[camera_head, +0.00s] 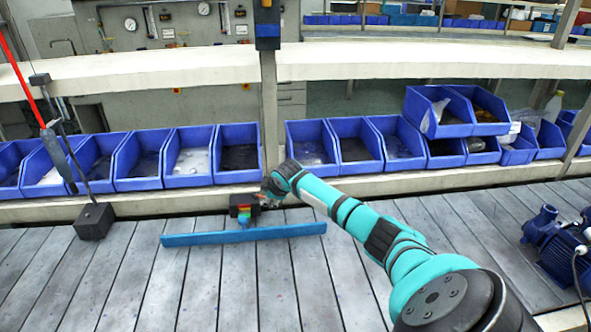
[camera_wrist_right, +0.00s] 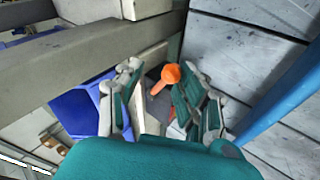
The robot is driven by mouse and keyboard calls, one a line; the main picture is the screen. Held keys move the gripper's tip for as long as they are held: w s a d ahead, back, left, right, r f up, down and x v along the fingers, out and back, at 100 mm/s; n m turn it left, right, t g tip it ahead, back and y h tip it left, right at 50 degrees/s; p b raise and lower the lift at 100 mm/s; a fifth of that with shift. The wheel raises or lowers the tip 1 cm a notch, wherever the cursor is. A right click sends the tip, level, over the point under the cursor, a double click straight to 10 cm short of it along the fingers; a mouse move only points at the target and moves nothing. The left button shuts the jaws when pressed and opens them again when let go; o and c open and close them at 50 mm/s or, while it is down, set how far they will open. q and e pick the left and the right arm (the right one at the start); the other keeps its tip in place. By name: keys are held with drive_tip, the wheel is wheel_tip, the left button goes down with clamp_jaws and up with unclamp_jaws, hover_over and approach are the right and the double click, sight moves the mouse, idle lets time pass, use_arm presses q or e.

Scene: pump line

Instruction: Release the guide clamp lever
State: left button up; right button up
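The guide clamp (camera_head: 243,206), a dark block with coloured marks, sits at the back edge of the slatted line, with a blue guide rail (camera_head: 245,234) in front of it. My right gripper (camera_head: 270,192) is at the clamp's right side in the head view, small and partly merged with it. In the right wrist view, the orange lever (camera_wrist_right: 171,74) with a round end shows between the fingers of my right gripper (camera_wrist_right: 162,82). The fingers are apart, and I cannot tell whether one touches the lever. The left gripper is not in view.
Blue bins (camera_head: 240,158) line the shelf behind the clamp, and a vertical post (camera_head: 269,110) rises behind it. A dark block with a thin rod (camera_head: 95,221) stands at left. A blue pump (camera_head: 560,243) is at right. The slats in front are clear.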

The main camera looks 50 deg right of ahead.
drive_tip(key=n+b, duration=0.1)
drive_tip(key=d+n+y+b, duration=0.1)
drive_tip(key=b, duration=0.1)
drive_tip(key=n+y+b, duration=0.1)
drive_tip(key=shift+w+d+f+b, duration=0.25)
drive_tip(key=shift+w+f+b, duration=0.1)
drive_tip(key=shift+b, duration=0.05)
drive_tip(key=d+b+v, duration=0.1)
drive_tip(key=v, duration=1.6)
drive_tip(key=shift+s+a+r, duration=0.25)
drive_tip(key=shift+a+r, duration=0.1)
